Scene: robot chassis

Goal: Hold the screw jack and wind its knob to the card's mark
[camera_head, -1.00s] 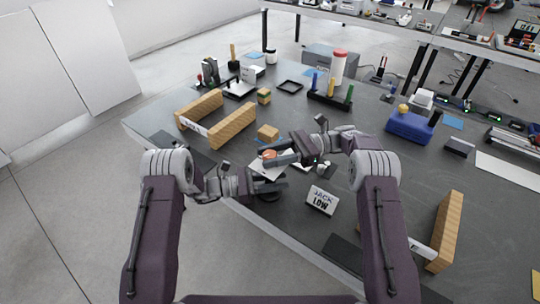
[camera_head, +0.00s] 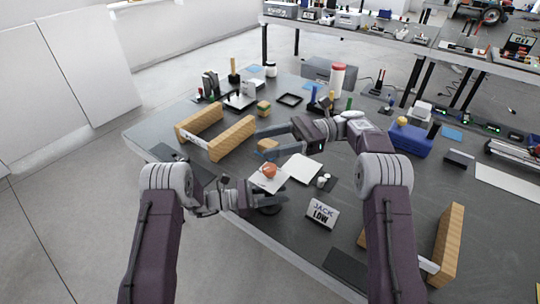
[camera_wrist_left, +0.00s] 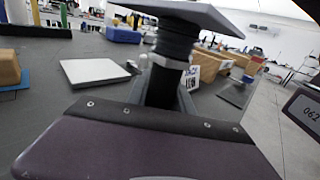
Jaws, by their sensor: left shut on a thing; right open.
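The screw jack's pale square top plate (camera_head: 262,182) carries a round orange-red thing (camera_head: 269,170). In the left wrist view its dark ribbed column (camera_wrist_left: 172,52) stands upright under the plate (camera_wrist_left: 200,12). My left gripper (camera_head: 266,204) is shut on the jack below the plate. My right gripper (camera_head: 258,142) is open and empty, beyond the jack and apart from it. The card (camera_head: 321,212) reads "JACK LOW" and stands to the right of the jack. I cannot make out the jack's knob or a mark.
A white flat square (camera_head: 303,168) and small white pieces (camera_head: 323,181) lie right of the jack. A wooden block (camera_head: 268,145) is by my right gripper. Wooden rails (camera_head: 232,138) stand at left, another (camera_head: 446,245) at right. A blue box (camera_head: 411,138) is farther back.

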